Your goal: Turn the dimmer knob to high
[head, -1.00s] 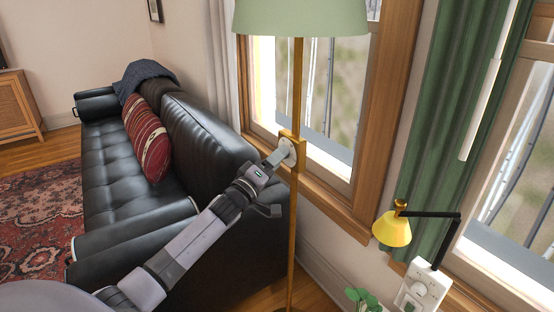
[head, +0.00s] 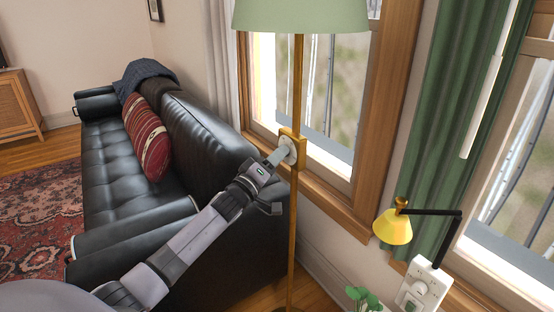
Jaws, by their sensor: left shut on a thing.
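The dimmer knob (head: 290,149) is a round whitish knob on a brass plate (head: 300,139) fixed to the pole of a floor lamp (head: 297,90) with a pale green shade (head: 300,14). My left gripper (head: 279,156) reaches up from the lower left and is shut on the knob. Its fingers cover part of the knob's left side, and any marking on the knob is too small to read. My right gripper is not in view.
A black leather sofa (head: 140,180) with a red striped cushion (head: 147,138) stands left, close behind my left arm. A yellow lamp (head: 393,227) on a black arm is at the right, by a white socket box (head: 424,285). Windows and a green curtain (head: 455,120) are behind.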

